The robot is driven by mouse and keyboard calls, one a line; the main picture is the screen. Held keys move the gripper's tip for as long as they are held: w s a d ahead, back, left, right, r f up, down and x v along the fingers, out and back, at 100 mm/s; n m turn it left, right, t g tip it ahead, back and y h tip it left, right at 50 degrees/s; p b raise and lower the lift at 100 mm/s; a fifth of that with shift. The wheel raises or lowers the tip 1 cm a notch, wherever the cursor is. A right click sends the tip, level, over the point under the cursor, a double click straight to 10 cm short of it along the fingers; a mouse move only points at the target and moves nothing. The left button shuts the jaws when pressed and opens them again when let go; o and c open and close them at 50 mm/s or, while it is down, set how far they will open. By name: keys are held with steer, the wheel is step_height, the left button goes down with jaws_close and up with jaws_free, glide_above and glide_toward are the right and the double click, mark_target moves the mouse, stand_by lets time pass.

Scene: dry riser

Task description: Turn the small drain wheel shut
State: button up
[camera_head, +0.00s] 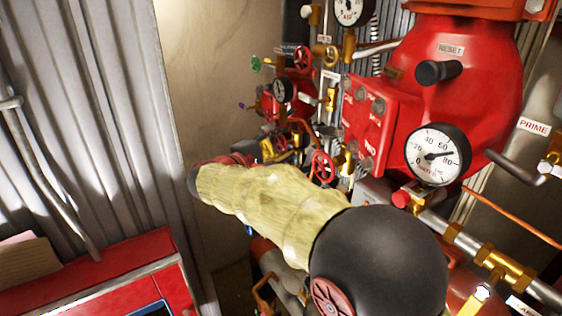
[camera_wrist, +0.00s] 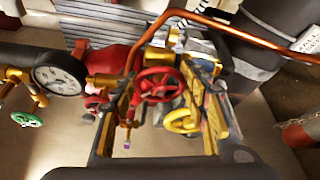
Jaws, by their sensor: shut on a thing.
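In the wrist view a small red handwheel (camera_wrist: 158,87) sits between the tips of my gripper (camera_wrist: 162,80). The two yellow-and-black fingers stand on either side of its rim, and I see them as shut on it. A yellow handwheel (camera_wrist: 183,121) shows below and to the right of it, by the right finger. I cannot read a label that names the drain wheel. In the head view my sleeved arm reaches left across the pipework and hides much of the area around the gripper.
In the wrist view a gauge (camera_wrist: 60,75) and a green handwheel (camera_wrist: 27,118) are at left, and a copper pipe (camera_wrist: 235,35) crosses above. In the head view a large red valve body (camera_head: 465,85) with a gauge (camera_head: 437,155) stands right; a red cabinet (camera_head: 90,275) is lower left.

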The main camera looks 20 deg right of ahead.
steer(key=shift+f+m+t+h+b, duration=0.25)
steer(key=shift+m+b, duration=0.6)
steer(key=shift+b, duration=1.8)
steer(key=shift+f+m+t+h+b, duration=0.3)
steer(key=shift+m+b, duration=0.5)
steer(key=shift+b, duration=1.8)
steer(key=shift+f+m+t+h+b, duration=0.25)
steer(key=shift+m+b, duration=0.6)
steer(key=shift+b, duration=1.8)
steer(key=m+b, duration=0.1)
steer(key=b, duration=0.2)
steer(key=m+h+b, duration=0.1)
steer(key=b, duration=0.2)
steer(key=shift+r+m, duration=0.25)
steer(key=shift+m, duration=0.15)
steer(key=shift+m+b, duration=0.3)
steer(key=shift+b, duration=0.5)
steer(key=shift+r+m+h+b, duration=0.2)
steer(key=shift+m+h+b, duration=0.2)
steer(key=shift+b, duration=0.15)
steer(key=o, duration=0.7)
steer(key=shift+o, duration=1)
steer(key=shift+r, duration=0.1)
